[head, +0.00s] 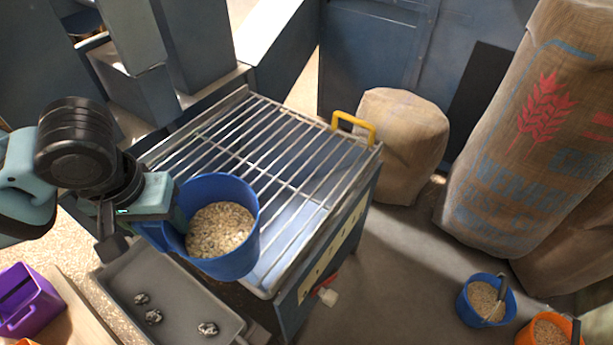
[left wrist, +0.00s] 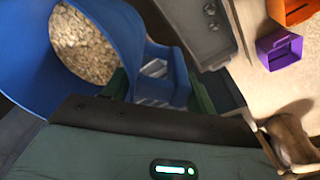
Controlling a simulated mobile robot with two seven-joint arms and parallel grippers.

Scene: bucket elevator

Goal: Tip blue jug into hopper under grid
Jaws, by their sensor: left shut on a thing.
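The blue jug (head: 240,262) is full of pale flakes or grain and is held close to upright over the near left part of the grid. My left gripper (head: 160,210) is shut on the jug's handle at its left side. The jug also shows in the left wrist view (left wrist: 125,40), with its handle between the fingers. The metal grid (head: 290,150) covers the hopper (head: 345,225) and has a yellow handle (head: 355,125) at its far right edge. Bare blue sheet shows beneath the bars. My right gripper is not in view.
A grey tray (head: 180,290) with several dark speckled lumps sits in front of the hopper. A purple bin (head: 28,300) stands at the left. Large sacks (head: 535,130) and a smaller sack (head: 400,140) stand behind and right. Another blue jug (head: 470,310) and an orange one (head: 525,335) stand on the floor.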

